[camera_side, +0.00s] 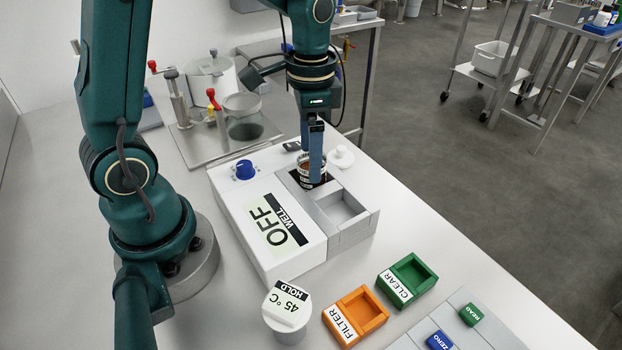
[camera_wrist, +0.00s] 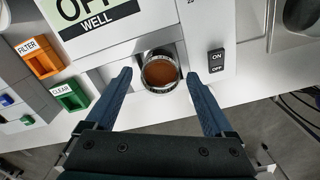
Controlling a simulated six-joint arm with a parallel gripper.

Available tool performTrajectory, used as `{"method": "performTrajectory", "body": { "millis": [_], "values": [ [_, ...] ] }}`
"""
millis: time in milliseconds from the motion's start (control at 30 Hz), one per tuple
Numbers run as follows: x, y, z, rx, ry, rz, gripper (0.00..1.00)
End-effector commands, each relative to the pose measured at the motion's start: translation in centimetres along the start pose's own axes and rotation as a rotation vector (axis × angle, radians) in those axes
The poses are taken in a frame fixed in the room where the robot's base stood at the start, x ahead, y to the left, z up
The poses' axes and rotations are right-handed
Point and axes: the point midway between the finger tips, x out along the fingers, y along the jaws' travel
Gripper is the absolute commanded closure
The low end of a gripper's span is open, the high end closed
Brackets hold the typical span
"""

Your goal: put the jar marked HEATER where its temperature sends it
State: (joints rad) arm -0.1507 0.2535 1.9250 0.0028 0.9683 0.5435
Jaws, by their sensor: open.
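A jar of brown liquid (camera_side: 311,168) stands in the dark well of the white unit (camera_side: 262,262); it also shows in the wrist view (camera_wrist: 160,74). Its rim has small lettering that I cannot read. My gripper (camera_wrist: 158,77) is open, with one blue finger on each side of the jar and a gap on both sides. In the side view the fingers partly hide the jar. The unit's display (camera_side: 275,222) reads OFF, WELL. A separate display (camera_side: 287,302) reads 45 °C, HOLD. An orange FILTER tray (camera_side: 372,309) and a green CLEAR tray (camera_side: 424,282) are empty.
An empty square recess (camera_side: 343,210) lies beside the well. A white knobbed lid (camera_side: 341,157) sits behind it. Blue ZERO (camera_side: 439,341) and green READ (camera_side: 471,314) blocks are at front right. An ON/OFF switch (camera_wrist: 216,60) is near the well. Metal vessels stand behind.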

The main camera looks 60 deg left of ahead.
Motion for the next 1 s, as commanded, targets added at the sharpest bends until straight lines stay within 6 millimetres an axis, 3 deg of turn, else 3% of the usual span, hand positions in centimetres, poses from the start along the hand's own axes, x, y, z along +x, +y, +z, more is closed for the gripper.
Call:
{"method": "performTrajectory", "body": {
  "millis": [200, 400, 733, 1000],
  "values": [
    [-5.0, -0.1, -0.2, -0.001, 0.01, -0.005, 0.13],
    [-8.2, -0.1, -0.1, -0.002, 0.008, -0.003, 0.13],
    [-10.1, 0.4, 0.3, -0.019, 0.026, -0.013, 0.13],
    [-10.4, 3.8, 3.5, -0.168, 0.21, -0.085, 0.13]
  ]
}}
